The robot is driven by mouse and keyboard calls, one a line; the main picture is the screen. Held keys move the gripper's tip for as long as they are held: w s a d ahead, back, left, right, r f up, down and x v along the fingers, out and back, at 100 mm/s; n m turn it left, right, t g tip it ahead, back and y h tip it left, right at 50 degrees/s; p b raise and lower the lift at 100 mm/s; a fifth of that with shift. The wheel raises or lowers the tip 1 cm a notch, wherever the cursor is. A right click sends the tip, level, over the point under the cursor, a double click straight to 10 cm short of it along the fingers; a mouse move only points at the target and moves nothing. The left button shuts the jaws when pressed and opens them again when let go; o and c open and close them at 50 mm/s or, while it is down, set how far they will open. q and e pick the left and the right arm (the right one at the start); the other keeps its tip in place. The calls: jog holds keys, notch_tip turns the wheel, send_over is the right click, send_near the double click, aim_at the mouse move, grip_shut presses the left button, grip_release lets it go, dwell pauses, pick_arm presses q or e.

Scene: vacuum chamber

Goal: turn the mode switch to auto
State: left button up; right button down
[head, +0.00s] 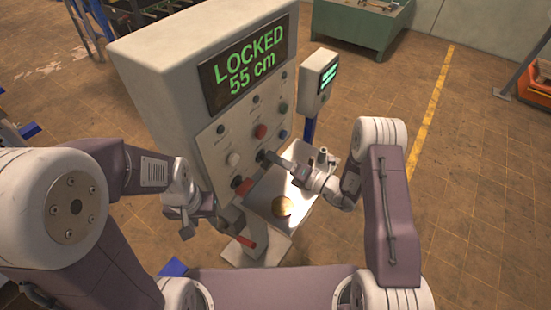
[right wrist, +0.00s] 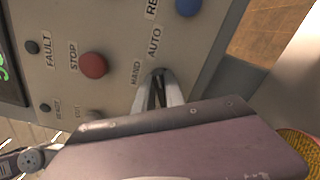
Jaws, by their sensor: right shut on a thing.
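The mode switch (right wrist: 159,73) is a small black knob on the grey panel, beside the labels HAND and AUTO in the right wrist view. My right gripper (right wrist: 158,92) is shut on it, with a finger on each side. The fingers hide much of the knob, and I cannot tell which label it points to. In the head view my right gripper (head: 269,158) reaches the panel from the right. My left gripper (head: 196,222) hangs empty left of the console, off the panel; its finger gap is not clear.
The console (head: 160,90) has a display (head: 248,65) reading LOCKED 55 cm. A red STOP button (right wrist: 93,65) and a blue button (right wrist: 188,6) are near the switch. A sloped shelf (head: 262,187) with a round brass-coloured thing (head: 282,207) is below. A small screen post (head: 318,80) stands behind.

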jog(key=c, duration=1.4)
grip_release()
jog(key=b+v, duration=0.3)
jog(key=v, duration=0.6)
